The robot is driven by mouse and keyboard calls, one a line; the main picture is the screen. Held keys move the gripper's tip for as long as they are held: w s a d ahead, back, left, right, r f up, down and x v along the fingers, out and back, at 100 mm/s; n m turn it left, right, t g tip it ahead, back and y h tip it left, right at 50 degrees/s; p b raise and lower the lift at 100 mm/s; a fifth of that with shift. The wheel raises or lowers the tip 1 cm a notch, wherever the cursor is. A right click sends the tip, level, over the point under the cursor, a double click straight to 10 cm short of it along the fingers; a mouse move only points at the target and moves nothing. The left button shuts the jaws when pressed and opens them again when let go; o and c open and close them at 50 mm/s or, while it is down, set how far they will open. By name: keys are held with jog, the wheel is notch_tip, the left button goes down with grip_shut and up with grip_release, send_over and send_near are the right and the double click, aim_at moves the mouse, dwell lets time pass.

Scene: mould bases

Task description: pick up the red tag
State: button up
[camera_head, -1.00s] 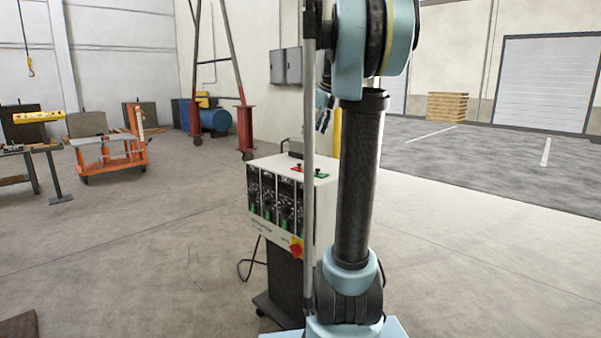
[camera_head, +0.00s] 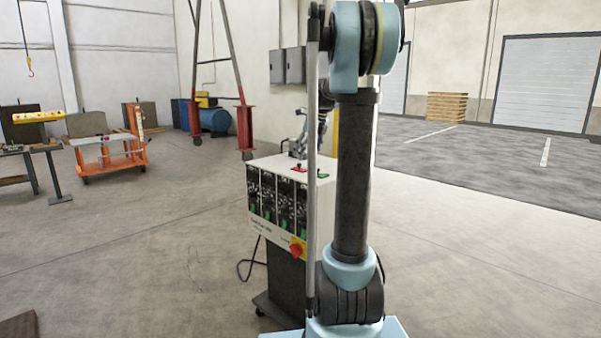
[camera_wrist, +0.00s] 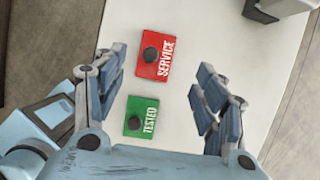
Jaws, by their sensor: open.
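The red tag (camera_wrist: 153,69), lettered "SERVICE" with a dark round knob, lies on the white top of the control cabinet (camera_wrist: 235,28). In the wrist view it is just beyond my gripper's fingertips, near the middle between them. My gripper (camera_wrist: 155,82) is open and empty, with its two fingers spread to either side. A green tag (camera_wrist: 141,120), lettered "TESTED" with a dark knob, lies between the fingers, nearer the palm. In the head view the red tag (camera_head: 299,169) shows small on the cabinet top, and my gripper (camera_head: 298,148) is above the cabinet's back part.
The cabinet (camera_head: 285,212) stands on a wheeled base, with a red knob on its front. A dark handle (camera_wrist: 260,10) and a grey-white part show at the top right of the wrist view. An orange cart (camera_head: 108,153) stands far left. The floor around is mostly clear.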

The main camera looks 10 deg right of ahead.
jog(key=shift+x, duration=2.8)
jog(key=shift+a, duration=0.2)
jog(key=shift+r, duration=0.1)
jog(key=c, duration=1.1)
